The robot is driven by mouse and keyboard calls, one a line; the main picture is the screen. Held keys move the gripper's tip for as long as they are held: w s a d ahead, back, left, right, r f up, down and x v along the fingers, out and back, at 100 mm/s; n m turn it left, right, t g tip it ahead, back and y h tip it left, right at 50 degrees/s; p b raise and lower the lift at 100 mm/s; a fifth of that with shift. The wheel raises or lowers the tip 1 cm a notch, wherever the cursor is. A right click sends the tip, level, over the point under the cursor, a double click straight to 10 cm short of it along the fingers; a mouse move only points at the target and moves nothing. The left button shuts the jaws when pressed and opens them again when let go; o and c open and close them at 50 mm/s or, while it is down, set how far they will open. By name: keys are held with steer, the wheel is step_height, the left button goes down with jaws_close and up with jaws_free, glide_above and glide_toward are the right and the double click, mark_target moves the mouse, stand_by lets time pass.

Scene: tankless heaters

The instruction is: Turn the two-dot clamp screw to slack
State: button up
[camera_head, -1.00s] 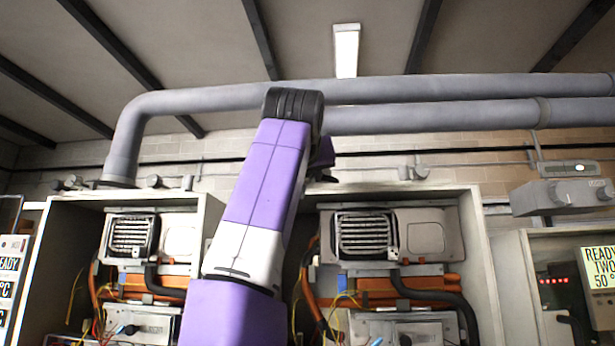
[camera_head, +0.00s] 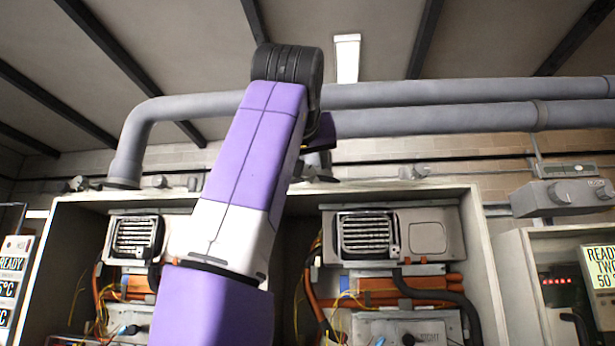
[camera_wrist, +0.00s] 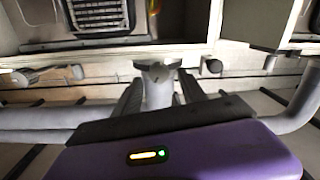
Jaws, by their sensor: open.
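In the wrist view, my gripper (camera_wrist: 160,88) has its two dark fingers apart. No two-dot mark is readable, so I cannot tell whether this is the clamp screw. Other small grey fittings stand along the cabinet tops, at left in the wrist view (camera_wrist: 75,72) and at left in the head view (camera_head: 160,181). In the head view my arm hides most of the gripper area.
Open heater cabinets with grilles stand at left (camera_head: 136,236) and centre (camera_head: 366,235). Thick grey pipes (camera_head: 450,120) run along the wall above them. A grey box with knobs (camera_head: 565,196) and a "READY TWO" display (camera_head: 600,267) are at right.

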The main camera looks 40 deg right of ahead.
mark_target(309, 172)
steer(key=shift+s+a, duration=0.25)
steer(key=shift+m+g+h, duration=0.4)
steer(key=shift+h, duration=0.1)
steer(key=v, duration=0.4)
steer(key=shift+w+a, duration=0.15)
steer(key=shift+a, duration=0.25)
steer(key=p+x, duration=0.3)
steer(key=x, duration=0.4)
steer(key=shift+d+f, duration=0.1)
steer(key=shift+d, duration=0.3)
jaws_close()
